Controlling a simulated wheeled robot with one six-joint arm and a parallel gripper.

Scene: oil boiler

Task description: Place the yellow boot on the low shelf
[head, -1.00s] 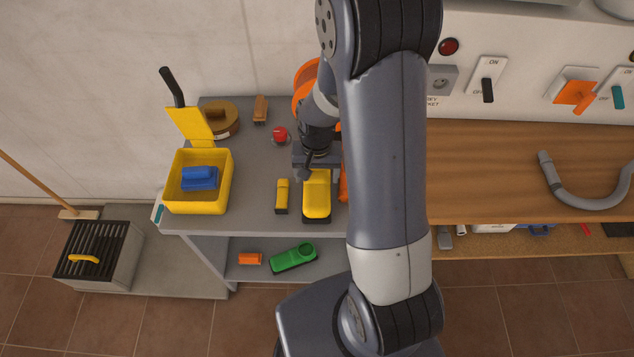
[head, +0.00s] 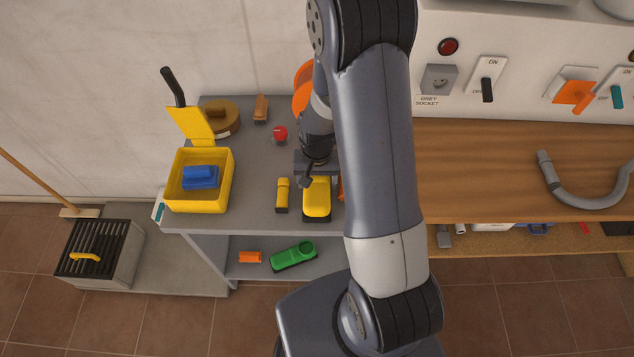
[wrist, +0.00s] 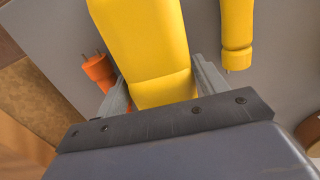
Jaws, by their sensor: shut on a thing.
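The yellow boot (head: 317,197), with a dark base, is at the front of the grey table's top; it also shows in the wrist view (wrist: 155,50). My gripper (head: 315,179) is shut on it from its back end, with a finger on each side in the wrist view (wrist: 162,88). I cannot tell whether the boot touches the tabletop. The low shelf (head: 240,272) lies below the tabletop. A green boot-like piece (head: 293,257) and a small orange piece (head: 249,257) lie on it. Its right part is hidden behind my arm.
A yellow cylindrical piece (head: 282,195) stands close left of the boot. An orange plug (wrist: 97,72) is close on its other side. A yellow bin (head: 228,190) holds a blue piece (head: 200,177). A red knob (head: 280,133) is farther back. A wooden counter (head: 480,170) is at right.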

